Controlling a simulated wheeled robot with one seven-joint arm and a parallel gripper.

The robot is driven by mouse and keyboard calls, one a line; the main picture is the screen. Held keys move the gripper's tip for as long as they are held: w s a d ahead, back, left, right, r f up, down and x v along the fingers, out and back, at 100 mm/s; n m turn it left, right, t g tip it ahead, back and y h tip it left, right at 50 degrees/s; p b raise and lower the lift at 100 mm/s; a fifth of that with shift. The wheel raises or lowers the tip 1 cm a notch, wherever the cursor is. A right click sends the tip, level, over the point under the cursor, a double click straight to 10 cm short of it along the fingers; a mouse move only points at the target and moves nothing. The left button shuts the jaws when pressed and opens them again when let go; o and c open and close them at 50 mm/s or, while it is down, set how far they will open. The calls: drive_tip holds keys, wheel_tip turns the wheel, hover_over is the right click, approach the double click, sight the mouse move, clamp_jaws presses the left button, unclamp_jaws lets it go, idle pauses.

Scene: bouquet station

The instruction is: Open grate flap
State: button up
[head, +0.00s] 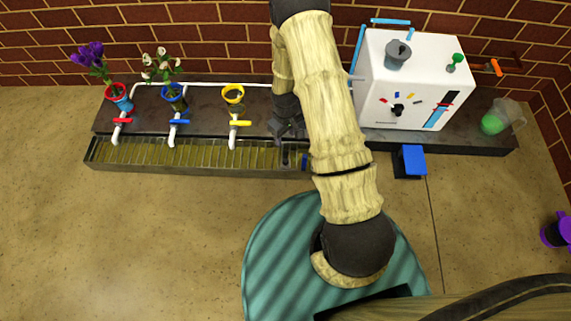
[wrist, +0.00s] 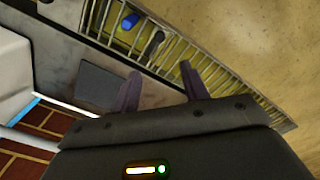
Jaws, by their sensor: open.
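The long metal grate (head: 190,156) runs along the front of the counter, with yellowish space showing between its bars. In the wrist view the grate (wrist: 238,90) crosses diagonally ahead of my fingers. A blue piece (wrist: 130,20) and a dark, knob-like piece (wrist: 153,43) show at the grate there; I cannot tell which belongs to the flap. The flap's outline is not clear, and it looks level with the grate. My gripper (wrist: 160,84) is open and empty, its fingers pointing toward the grate. In the head view my gripper (head: 287,130) is above the counter behind the grate's right end, partly hidden by my arm.
Red (head: 122,121), blue (head: 178,122) and yellow (head: 239,123) taps overhang the grate at left. Pots stand behind them. A white box (head: 415,75) stands right of my arm. A blue-topped block (head: 412,160) is at the counter's front. Floor in front is mostly clear.

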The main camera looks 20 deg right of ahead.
sight(285, 160)
idle(0.3)
wheel_tip(285, 160, down, 18)
drive_tip(key=b, duration=0.8)
drive_tip(key=shift+r, duration=0.25)
drive_tip(key=shift+r, duration=0.1)
clamp_jaws()
